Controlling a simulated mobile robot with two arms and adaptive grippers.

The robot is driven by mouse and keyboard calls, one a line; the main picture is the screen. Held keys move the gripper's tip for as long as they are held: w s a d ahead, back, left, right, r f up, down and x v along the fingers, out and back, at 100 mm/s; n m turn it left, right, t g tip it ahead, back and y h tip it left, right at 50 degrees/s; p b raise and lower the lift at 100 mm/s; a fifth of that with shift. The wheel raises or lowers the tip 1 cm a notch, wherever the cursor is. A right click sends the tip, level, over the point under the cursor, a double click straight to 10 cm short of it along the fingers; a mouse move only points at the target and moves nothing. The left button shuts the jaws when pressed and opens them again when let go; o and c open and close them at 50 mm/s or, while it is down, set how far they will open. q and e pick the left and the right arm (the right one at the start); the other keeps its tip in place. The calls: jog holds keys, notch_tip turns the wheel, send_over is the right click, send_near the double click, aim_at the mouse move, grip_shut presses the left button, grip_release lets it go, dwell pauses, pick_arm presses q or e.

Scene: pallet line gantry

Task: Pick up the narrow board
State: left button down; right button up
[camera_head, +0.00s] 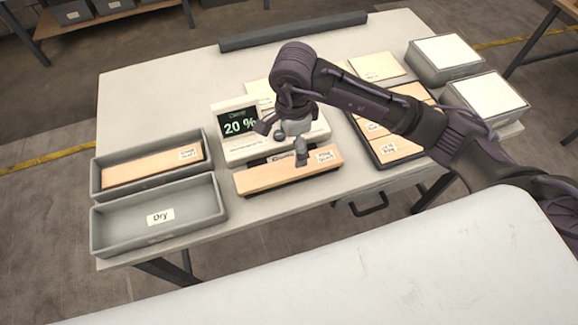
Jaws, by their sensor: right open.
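A narrow light-wood board (270,178) with a white label at its right end lies in front of the meter, on the near side of the table. The label's text is too small to read surely. My right gripper (300,152) is at the board's back edge, just above it, with the arm reaching in from the right. It is open, and one finger hides part of the board's back edge. I cannot tell whether it touches the board. My left gripper is not in view.
The meter (240,124) reads 20 %. The grey bin marked Dry (160,216) is empty; the bin behind it (97,176) holds a labelled board (150,166). A dark tray (379,163) of boards and two grey boxes (444,60) (486,96) stand at right. The table's back left is clear.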

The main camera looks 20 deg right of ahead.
send_over(292, 166)
jog(key=f, duration=0.4)
jog(key=shift+s+f+p, duration=0.25)
jog(key=shift+s+p, duration=0.05)
jog(key=shift+w+f+p, duration=0.15)
jog(key=shift+f+p, duration=0.35)
jog(key=shift+f, duration=0.85)
jog(key=shift+w+f+p, duration=0.1)
jog(key=shift+f+p, duration=0.4)
jog(key=shift+f, duration=0.8)
jog(key=c, duration=1.2)
jog(key=shift+c, duration=0.7)
jog(key=shift+r, duration=0.15)
